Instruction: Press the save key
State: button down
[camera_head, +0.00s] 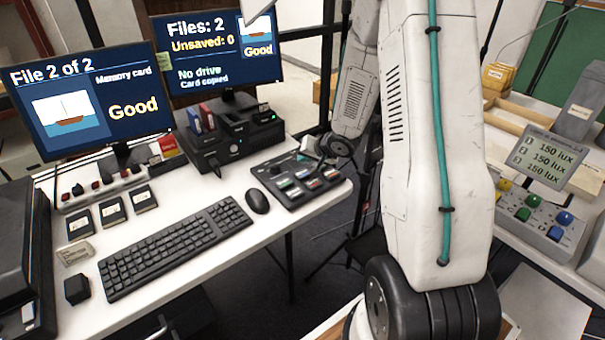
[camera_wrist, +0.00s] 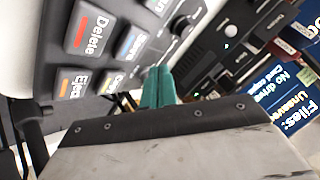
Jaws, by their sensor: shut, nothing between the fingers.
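The black key panel (camera_head: 272,182) lies on the white desk, right of the mouse. In the wrist view its keys fill the upper left: a red-striped Delete key (camera_wrist: 88,27), an orange-striped Eject key (camera_wrist: 74,82), a blue-striped key (camera_wrist: 131,42) and a yellow-striped key (camera_wrist: 113,82) whose labels I cannot read fully. I cannot make out a label reading Save. My gripper (camera_wrist: 158,72) has green fingertips held together and empty, close to the panel beside a dark round knob (camera_wrist: 181,26). Whether they touch the panel I cannot tell.
The right monitor (camera_head: 219,52) reads Files: 2, Unsaved: 0, No drive, Card copied. The left monitor (camera_head: 88,102) reads File 2 of 2, Good. A black drive dock (camera_head: 228,142), keyboard (camera_head: 176,249) and mouse (camera_head: 257,201) surround the panel's left side.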

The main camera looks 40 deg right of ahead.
jog(key=shift+r, duration=1.15)
